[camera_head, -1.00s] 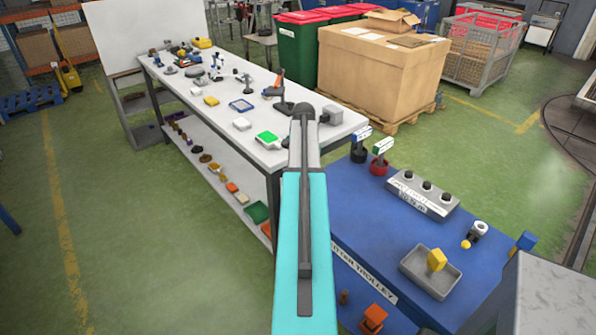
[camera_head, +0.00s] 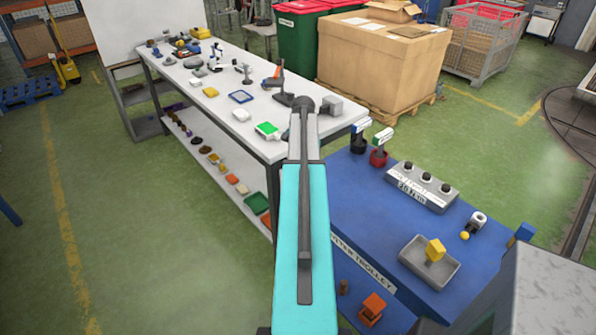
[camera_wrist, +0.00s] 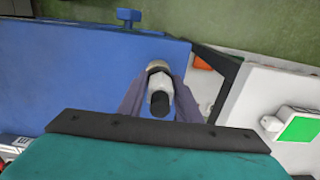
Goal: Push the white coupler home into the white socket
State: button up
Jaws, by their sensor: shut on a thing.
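My gripper (camera_wrist: 158,98) shows in the wrist view with its two grey fingers on either side of a white piece with a black end (camera_wrist: 160,84). It is shut on this piece, which looks like the white coupler. The piece is seen over the blue trolley top; its height above it is unclear. In the head view my gripper and the piece are hidden behind my arm. I cannot pick out the white socket for certain. A small white cylinder with a dark opening (camera_head: 478,219) lies on the trolley at the right.
The blue trolley (camera_head: 350,215) also bears a grey box with several black knobs (camera_head: 422,186), a grey tray (camera_head: 418,264) with a yellow block (camera_head: 435,250), and two upright labelled pieces. The white workbench (camera_head: 215,105), left of it, is crowded. Green floor is open at left.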

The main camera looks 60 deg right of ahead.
jog(key=shift+s+r+p, duration=0.2)
jog(key=shift+r+p, duration=0.2)
jog(key=shift+r, duration=0.2)
dwell(0.7)
jog(key=shift+r, duration=0.25)
jog(key=shift+r+p, duration=1.8)
jog(key=shift+r, duration=1.05)
jog(key=shift+r+p, duration=1.45)
jog(key=shift+r, duration=1.1)
